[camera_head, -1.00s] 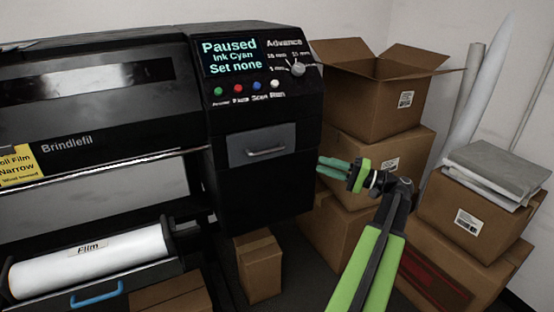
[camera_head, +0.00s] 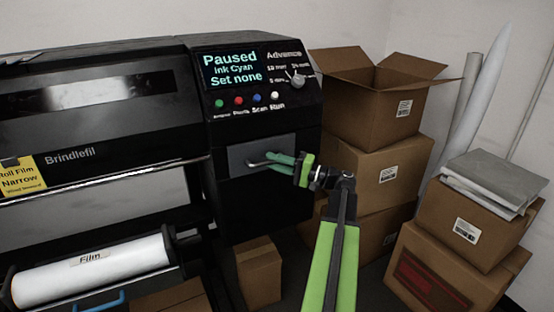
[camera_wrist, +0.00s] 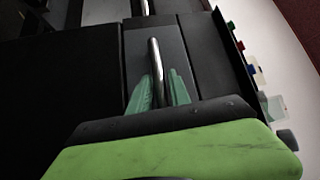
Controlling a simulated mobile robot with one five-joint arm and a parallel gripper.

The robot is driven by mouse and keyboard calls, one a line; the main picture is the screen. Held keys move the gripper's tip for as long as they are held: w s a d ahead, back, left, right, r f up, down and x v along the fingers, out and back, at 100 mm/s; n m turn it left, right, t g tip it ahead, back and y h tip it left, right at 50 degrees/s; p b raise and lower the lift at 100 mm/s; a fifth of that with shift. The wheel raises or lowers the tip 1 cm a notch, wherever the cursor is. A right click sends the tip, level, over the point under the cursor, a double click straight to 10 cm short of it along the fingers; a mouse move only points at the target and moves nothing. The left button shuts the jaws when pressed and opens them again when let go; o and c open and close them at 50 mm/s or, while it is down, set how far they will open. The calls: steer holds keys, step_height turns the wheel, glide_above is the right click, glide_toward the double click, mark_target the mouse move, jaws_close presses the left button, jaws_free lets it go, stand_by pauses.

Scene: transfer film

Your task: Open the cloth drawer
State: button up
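The drawer (camera_head: 237,158) has a grey front panel set in the black printer housing, below the buttons. It looks shut. Its curved metal handle (camera_head: 254,164) is partly hidden by my fingers. My gripper (camera_head: 269,159) is at the handle, reaching in from the right, with green fingers. In the wrist view the handle (camera_wrist: 155,55) runs between the two fingertips (camera_wrist: 159,78), one on each side, with narrow gaps showing. The fingers look open around the bar. The grey panel (camera_wrist: 134,45) is just beyond. No cloth is visible.
A film roll (camera_head: 90,270) lies low at the left. Stacked cardboard boxes (camera_head: 375,172) stand close on the right. A small box (camera_head: 259,272) is on the floor below the drawer.

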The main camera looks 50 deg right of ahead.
steer(key=shift+w, duration=0.1)
jaws_close()
stand_by(1.3)
